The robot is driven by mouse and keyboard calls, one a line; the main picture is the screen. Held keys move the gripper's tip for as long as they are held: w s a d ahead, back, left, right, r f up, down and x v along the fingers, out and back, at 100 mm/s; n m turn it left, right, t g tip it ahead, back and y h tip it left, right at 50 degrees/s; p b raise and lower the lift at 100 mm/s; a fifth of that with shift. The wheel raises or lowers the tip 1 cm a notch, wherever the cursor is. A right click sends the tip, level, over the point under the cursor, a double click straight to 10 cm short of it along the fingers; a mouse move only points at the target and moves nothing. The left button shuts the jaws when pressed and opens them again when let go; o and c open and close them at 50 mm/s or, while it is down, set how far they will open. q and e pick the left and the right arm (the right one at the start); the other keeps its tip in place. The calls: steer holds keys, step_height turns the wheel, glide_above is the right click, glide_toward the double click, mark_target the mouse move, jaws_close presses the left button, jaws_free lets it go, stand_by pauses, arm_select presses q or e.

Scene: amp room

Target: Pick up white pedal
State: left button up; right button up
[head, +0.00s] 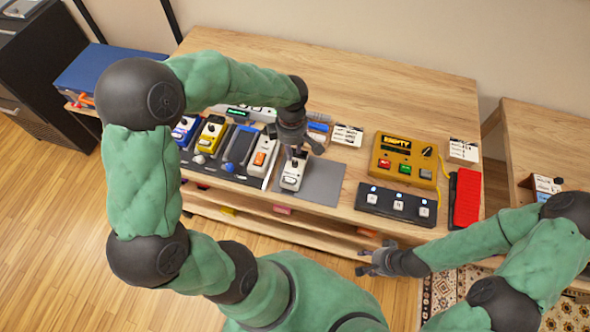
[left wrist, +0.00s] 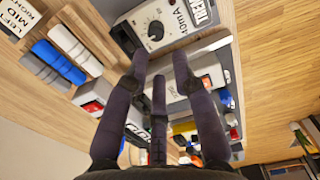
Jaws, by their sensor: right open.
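The white pedal (head: 292,172) stands on the left part of a grey mat (head: 322,184) on the wooden table. In the left wrist view its face, with a knob and lettering, shows at the top (left wrist: 172,22). My left gripper (head: 296,152) is right above the pedal, pointing down. In the left wrist view its fingers (left wrist: 160,72) are spread apart, with the tips near the pedal's edge; contact cannot be told. My right gripper (head: 370,262) is open and empty, low in front of the table's front edge, far from the pedal.
A pedalboard with several pedals, including a yellow one (head: 211,135), lies left of the white pedal. A yellow box (head: 404,160), a black footswitch (head: 396,204) and a red pedal (head: 467,198) are to the right. Blue cylinders (head: 318,128) lie behind. The table's back is clear.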

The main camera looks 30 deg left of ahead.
mark_target(295, 162)
arm_select(q)
steer(key=shift+w+f, duration=0.1)
steer(key=shift+f, duration=0.55)
steer(key=shift+d+f+b, duration=0.15)
steer(key=shift+f+b, duration=0.15)
steer(key=shift+f, duration=0.2)
steer(key=f, duration=0.2)
steer(key=f+b, duration=0.1)
steer(key=f, duration=0.1)
steer(key=shift+d, duration=0.25)
jaws_close()
